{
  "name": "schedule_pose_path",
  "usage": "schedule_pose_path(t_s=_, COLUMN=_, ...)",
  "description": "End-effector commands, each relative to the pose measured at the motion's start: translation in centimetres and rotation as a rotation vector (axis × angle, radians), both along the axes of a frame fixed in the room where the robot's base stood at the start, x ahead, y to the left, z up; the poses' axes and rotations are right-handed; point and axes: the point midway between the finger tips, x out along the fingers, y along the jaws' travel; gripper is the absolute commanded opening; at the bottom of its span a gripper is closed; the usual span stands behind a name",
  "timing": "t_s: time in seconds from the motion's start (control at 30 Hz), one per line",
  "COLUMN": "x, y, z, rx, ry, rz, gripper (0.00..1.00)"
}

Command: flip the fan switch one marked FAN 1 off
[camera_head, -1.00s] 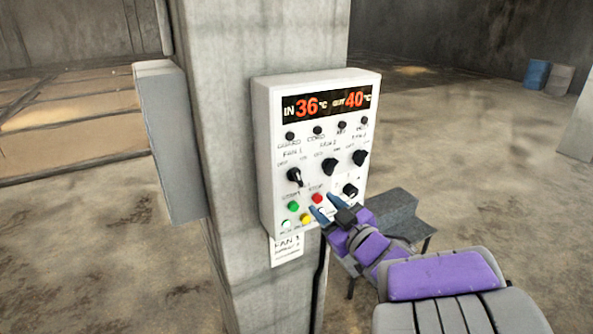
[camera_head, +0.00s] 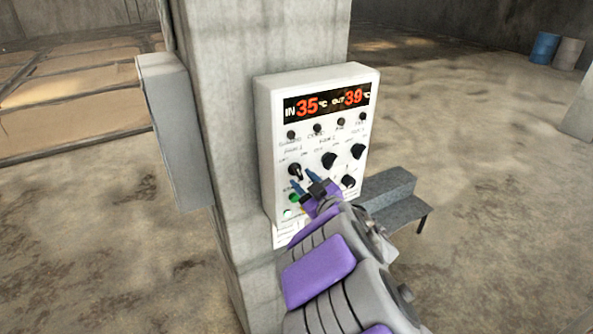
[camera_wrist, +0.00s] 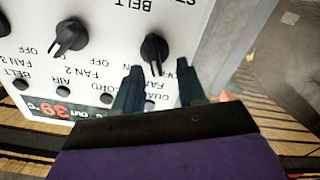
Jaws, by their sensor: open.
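The white control box (camera_head: 268,150) is on a concrete pillar. Its black FAN 1 knob (camera_head: 295,169) is the left one of the upper knob row. In the upside-down wrist view the FAN 1 knob (camera_wrist: 155,48) shows between and just beyond my fingertips; its label is partly hidden by a finger. My gripper (camera_head: 303,180) is open and empty, close below the knob in the head view. In the wrist view my gripper (camera_wrist: 157,72) has one dark finger on each side of the knob's lower part. I cannot tell whether they touch it.
The FAN 2 knob (camera_head: 329,160) is right of FAN 1, with another knob (camera_head: 358,151) beyond it. A green button (camera_head: 295,197) lies below, and my arm hides other lower controls. A grey box (camera_head: 178,130) juts from the pillar. A grey bench (camera_head: 390,195) stands at right.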

Motion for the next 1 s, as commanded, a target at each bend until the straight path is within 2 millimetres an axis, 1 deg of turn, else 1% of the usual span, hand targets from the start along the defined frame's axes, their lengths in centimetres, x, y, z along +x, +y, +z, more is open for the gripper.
schedule_pose_path(t_s=0.1, x=1.3, y=0.8, z=0.3, rx=0.003, ry=-0.005, rz=0.002, gripper=0.4)
schedule_pose_path(t_s=0.3, x=2.6, y=1.9, z=0.1, rx=0.0, ry=-0.001, rz=0.0, gripper=0.4)
schedule_pose_path(t_s=0.4, x=2.9, y=2.4, z=0.1, rx=-0.001, ry=-0.003, rz=0.001, gripper=0.4)
schedule_pose_path(t_s=0.7, x=2.9, y=2.4, z=0.1, rx=-0.001, ry=-0.003, rz=0.001, gripper=0.41)
schedule_pose_path(t_s=1.0, x=3.0, y=2.3, z=0.1, rx=-0.001, ry=-0.002, rz=0.0, gripper=0.13)
